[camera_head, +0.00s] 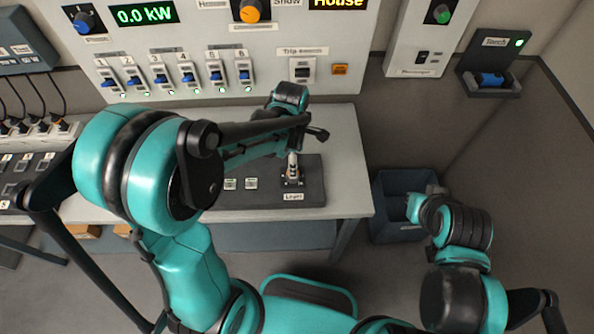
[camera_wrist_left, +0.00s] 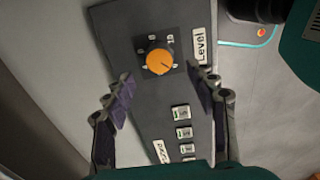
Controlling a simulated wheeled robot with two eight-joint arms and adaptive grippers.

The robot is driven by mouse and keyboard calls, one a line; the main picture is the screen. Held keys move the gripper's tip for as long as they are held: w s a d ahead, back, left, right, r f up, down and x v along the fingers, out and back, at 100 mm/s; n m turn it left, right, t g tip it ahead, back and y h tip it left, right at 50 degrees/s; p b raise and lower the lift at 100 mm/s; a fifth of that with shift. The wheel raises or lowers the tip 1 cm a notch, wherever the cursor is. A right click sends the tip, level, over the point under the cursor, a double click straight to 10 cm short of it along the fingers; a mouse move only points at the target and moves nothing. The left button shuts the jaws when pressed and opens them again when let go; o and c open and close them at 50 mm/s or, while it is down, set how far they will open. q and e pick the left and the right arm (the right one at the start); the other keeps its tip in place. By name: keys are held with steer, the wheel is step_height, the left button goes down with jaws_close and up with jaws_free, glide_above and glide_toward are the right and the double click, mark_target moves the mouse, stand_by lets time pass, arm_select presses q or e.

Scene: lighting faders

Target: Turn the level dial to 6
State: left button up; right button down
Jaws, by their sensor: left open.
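The level dial (camera_wrist_left: 159,62) is a round orange knob on a dark plate in the left wrist view, beside the "Level" label (camera_wrist_left: 201,47). A short mark shows on it; the numbers around it are too small to read. My left gripper (camera_wrist_left: 163,78) is open, with one finger on each side of the dial in that view; I cannot tell whether they touch it. In the head view my left gripper (camera_head: 292,172) is over the right end of the dark desk panel (camera_head: 314,172) and hides the dial. My right arm's end (camera_head: 418,207) is at the right, away from the desk, its fingers unclear.
Square buttons (camera_head: 251,184) sit beside the dial on the desk panel. Behind the desk (camera_head: 345,150) stands a wall panel with blue faders (camera_head: 188,77), an orange knob (camera_head: 250,11) and a display. A dark bin (camera_head: 392,222) stands right of the desk.

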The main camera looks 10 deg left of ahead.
arm_select(q)
step_height(320, 180, down, 6)
steer(key=shift+f+b, duration=0.2)
steer(key=shift+b, duration=0.75)
steer(key=c, duration=1.2)
